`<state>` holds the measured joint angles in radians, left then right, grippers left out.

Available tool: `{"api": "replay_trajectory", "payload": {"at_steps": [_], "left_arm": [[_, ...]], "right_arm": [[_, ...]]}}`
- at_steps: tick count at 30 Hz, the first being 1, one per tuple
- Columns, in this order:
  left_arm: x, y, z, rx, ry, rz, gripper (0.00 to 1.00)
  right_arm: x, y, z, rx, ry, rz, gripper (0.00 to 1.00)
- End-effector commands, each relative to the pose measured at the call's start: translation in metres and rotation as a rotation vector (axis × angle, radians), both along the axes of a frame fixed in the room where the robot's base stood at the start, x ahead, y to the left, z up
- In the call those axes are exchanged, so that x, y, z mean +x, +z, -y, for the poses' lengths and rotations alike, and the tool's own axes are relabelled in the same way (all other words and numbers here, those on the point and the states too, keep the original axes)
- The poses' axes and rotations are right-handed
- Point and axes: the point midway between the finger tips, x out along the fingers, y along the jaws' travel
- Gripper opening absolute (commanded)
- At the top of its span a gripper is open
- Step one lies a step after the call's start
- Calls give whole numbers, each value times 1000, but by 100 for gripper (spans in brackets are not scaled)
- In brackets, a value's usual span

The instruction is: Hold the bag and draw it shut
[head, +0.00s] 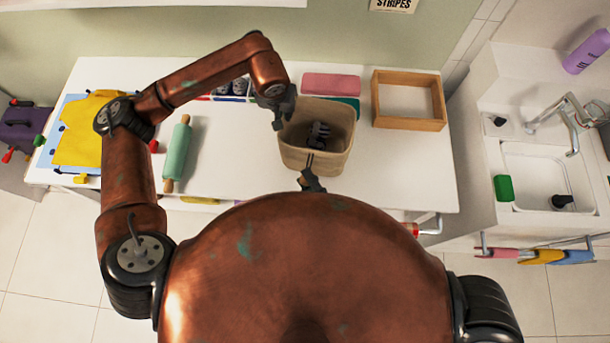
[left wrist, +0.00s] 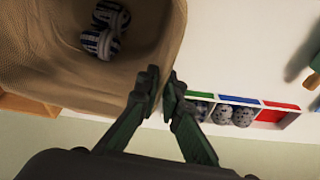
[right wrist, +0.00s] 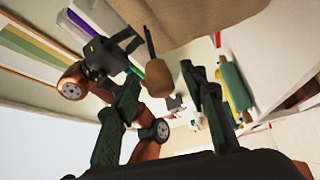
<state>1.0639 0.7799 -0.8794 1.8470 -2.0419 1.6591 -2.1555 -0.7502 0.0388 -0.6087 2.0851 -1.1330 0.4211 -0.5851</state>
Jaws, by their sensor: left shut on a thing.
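The bag (head: 317,163) is tan, open at the top, and stands upright on the white table. Dark striped balls lie in it; they show in the left wrist view (left wrist: 105,35). My left gripper (head: 277,108) is shut on the bag's left rim; the left wrist view shows its fingertips (left wrist: 164,95) at the rim of the bag (left wrist: 60,75). Dark cords (head: 309,161) hang at the bag's front. My right gripper (head: 312,182) is low in front of them. In the right wrist view its fingers (right wrist: 168,85) are apart, with a tan cord end (right wrist: 158,78) between them.
A wooden tray (head: 409,122) stands right of the bag, and a pink item (head: 331,84) lies behind it. A green rolling pin (head: 177,154) and a yellow cloth (head: 83,130) lie left. A sink (head: 548,173) is at the far right. Bare table lies left of the bag.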

Motion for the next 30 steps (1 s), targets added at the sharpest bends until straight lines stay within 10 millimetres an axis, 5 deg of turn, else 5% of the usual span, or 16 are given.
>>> {"api": "replay_trajectory", "payload": {"at_steps": [15, 30], "left_arm": [[0, 0, 0, 0, 1, 0, 0], [0, 0, 0, 0, 0, 0, 0]], "right_arm": [[-77, -12, 57, -1, 0, -5, 40], [-86, -12, 65, -3, 1, 1, 44]]}}
